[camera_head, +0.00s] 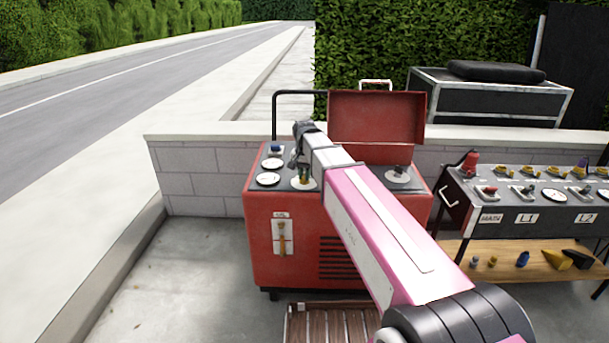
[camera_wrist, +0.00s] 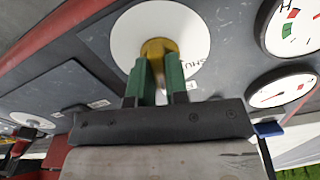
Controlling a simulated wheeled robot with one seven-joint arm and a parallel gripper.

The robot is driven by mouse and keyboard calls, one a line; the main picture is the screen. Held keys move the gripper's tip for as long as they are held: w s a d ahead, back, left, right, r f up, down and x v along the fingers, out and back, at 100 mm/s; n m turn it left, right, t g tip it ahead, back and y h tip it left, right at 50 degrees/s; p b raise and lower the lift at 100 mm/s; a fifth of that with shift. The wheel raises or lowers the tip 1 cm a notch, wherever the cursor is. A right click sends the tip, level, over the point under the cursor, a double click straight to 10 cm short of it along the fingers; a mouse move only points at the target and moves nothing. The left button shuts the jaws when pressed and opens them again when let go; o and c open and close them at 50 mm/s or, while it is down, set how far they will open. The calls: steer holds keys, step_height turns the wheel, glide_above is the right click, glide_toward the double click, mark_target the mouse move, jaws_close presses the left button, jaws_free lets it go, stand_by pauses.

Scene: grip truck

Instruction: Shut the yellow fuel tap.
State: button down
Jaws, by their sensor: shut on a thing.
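The yellow fuel tap (camera_wrist: 158,46) sits at the middle of a round white plate (camera_wrist: 126,38) on the dark top panel of a red machine (camera_head: 265,225). Letters reading "SHU" show on the plate, partly hidden by my gripper. My gripper (camera_wrist: 157,64) has green fingers, which are shut on the tap from both sides. In the head view my gripper (camera_head: 304,170) is over the plate (camera_head: 303,184), and the tap itself is too small and covered to tell. Which way the tap points is hard to tell.
Round gauges (camera_head: 269,179) lie left of the plate, and a knob (camera_head: 398,174) lies to its right. An open red lid (camera_head: 376,118) stands behind the panel. A table of switches (camera_head: 525,190) is at the right. A low block wall (camera_head: 195,175) runs behind.

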steer(key=n, duration=0.5)
steer(key=shift+n, duration=0.3)
steer(key=n, duration=0.5)
steer(key=shift+n, duration=0.4)
steer(key=c, duration=1.1)
jaws_free()
step_height(320, 180, up, 11)
steer(key=shift+f, duration=0.1)
